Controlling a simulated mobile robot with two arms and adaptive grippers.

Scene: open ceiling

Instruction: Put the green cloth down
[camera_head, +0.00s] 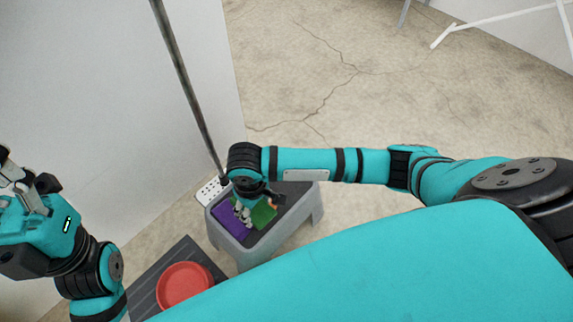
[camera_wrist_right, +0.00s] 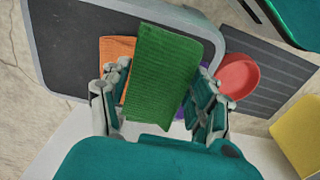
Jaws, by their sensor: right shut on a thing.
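The green cloth (camera_wrist_right: 165,75) hangs between the fingers of my right gripper (camera_head: 243,213), which is shut on it. In the head view the green cloth (camera_head: 265,211) shows beside the fingers, over the top of a grey stool (camera_head: 240,252). A purple cloth (camera_head: 230,221) lies on the stool to its left. An orange cloth (camera_wrist_right: 116,50) is partly hidden behind the green one in the wrist view. I cannot tell whether the green cloth touches the stool. My left gripper (camera_head: 22,180) is at the left edge, away from the stool; its fingers are unclear.
A red round dish (camera_head: 185,285) sits on a dark ridged mat (camera_head: 146,284) near the stool. A white power strip (camera_head: 210,191) lies behind the stool by the wall. A yellow object (camera_wrist_right: 298,135) is at the wrist view's right edge. The stool's dark top (camera_wrist_right: 75,45) has bare room.

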